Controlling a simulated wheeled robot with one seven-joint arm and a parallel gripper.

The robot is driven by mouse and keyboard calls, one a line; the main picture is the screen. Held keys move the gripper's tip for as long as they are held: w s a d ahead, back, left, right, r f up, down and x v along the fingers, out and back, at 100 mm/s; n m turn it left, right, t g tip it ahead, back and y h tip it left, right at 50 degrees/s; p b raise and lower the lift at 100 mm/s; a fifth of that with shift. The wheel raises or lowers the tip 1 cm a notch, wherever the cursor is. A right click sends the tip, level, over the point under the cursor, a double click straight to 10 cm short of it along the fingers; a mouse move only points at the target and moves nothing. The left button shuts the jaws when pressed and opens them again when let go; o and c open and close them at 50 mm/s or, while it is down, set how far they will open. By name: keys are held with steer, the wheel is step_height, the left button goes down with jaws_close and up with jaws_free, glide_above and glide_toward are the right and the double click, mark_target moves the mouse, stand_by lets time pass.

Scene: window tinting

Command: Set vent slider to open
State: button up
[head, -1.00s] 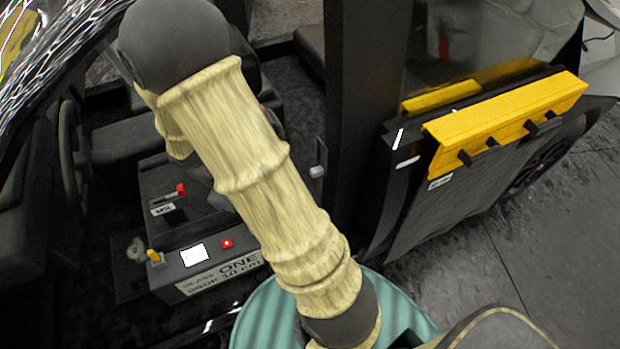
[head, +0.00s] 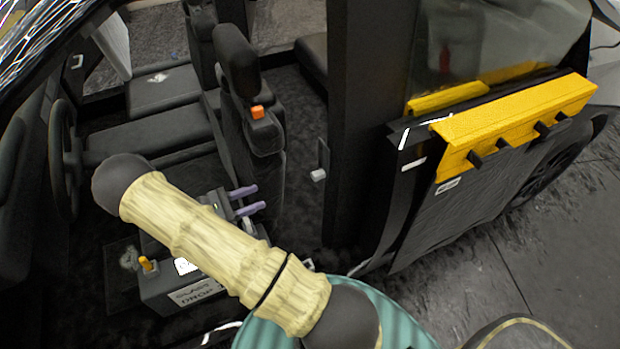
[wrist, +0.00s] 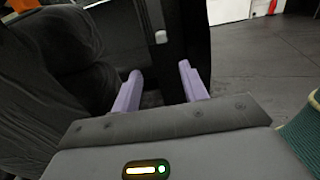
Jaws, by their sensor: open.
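A pale grey knob (head: 318,175) sits at the lower end of a narrow upright plate on the dark door pillar. It looks like the vent slider, though no label is readable. It also shows as a small pale knob in the wrist view (wrist: 161,37), beyond and between my fingertips. My gripper (head: 249,199) has two purple fingers, spread apart and empty, pointing right towards the pillar. It is left of the knob and clear of it. The fingers also show in the wrist view (wrist: 160,84).
A yellow tray (head: 515,125) hangs on the door at right.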

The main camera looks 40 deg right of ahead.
steer(key=shift+s, duration=0.1)
steer(key=p, duration=0.2)
glide_toward(312, 176)
steer(key=x, duration=0.9)
steer(key=shift+s+d, duration=0.15)
steer(key=shift+d, duration=0.05)
steer(key=shift+c, duration=0.4)
jaws_close()
steer(key=shift+r+p, duration=0.15)
steer(key=shift+p, duration=0.15)
